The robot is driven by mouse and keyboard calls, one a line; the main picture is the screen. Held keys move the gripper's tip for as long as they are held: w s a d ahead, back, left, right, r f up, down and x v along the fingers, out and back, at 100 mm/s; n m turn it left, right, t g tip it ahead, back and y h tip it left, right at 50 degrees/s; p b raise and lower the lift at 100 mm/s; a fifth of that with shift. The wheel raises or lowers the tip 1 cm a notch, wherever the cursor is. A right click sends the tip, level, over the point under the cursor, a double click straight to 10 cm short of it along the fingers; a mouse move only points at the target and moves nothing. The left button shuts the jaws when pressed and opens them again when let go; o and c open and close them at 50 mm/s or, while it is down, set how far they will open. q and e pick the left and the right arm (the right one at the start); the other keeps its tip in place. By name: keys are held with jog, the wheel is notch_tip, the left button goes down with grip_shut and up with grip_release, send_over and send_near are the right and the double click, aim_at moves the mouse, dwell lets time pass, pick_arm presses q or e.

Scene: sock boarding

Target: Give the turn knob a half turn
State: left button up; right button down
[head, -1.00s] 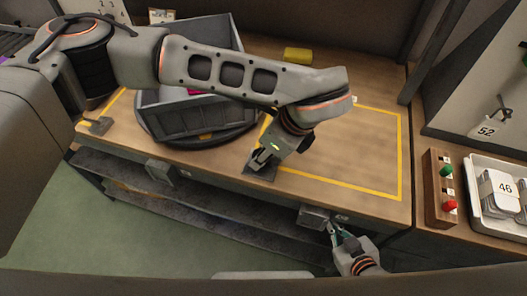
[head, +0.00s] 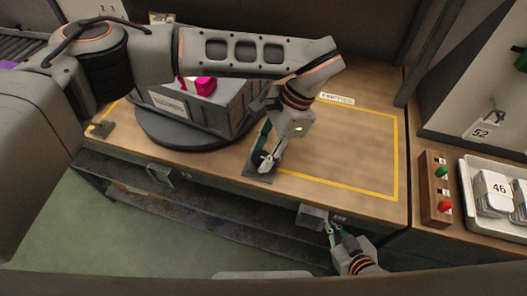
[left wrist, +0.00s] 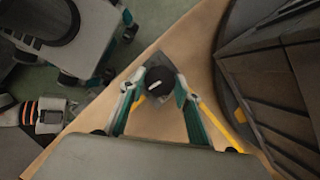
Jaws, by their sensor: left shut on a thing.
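The turn knob (head: 259,157) is dark and round, on a grey plate at the table's front edge. In the left wrist view the knob (left wrist: 161,79) shows a short white mark, with a finger on each side of it. My left gripper (head: 265,157) is shut on the knob from above; its fingers (left wrist: 158,92) also show in the left wrist view. The dark round turntable (head: 165,133) carries a grey crate (head: 190,122) with a pale label and magenta things inside. My right gripper (head: 340,234) is low in front of the table, by a grey box; its jaw opening is unclear.
A yellow-outlined area with an "EMPTIES" sign (head: 338,99) lies bare on the table's right. Beyond it stand a wooden panel with green and red knobs (head: 437,188) and a white tray (head: 474,207) of numbered cards. The grey box (head: 313,216) is under the table edge.

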pick_arm(q)
jog(key=shift+n+g, duration=0.3)
jog(key=shift+n, duration=0.5)
jog(key=o, duration=1.1)
jog(key=shift+r, duration=0.1)
jog(key=v, duration=1.1)
jog(key=shift+w+r, duration=0.15)
jog(key=shift+r, duration=0.25)
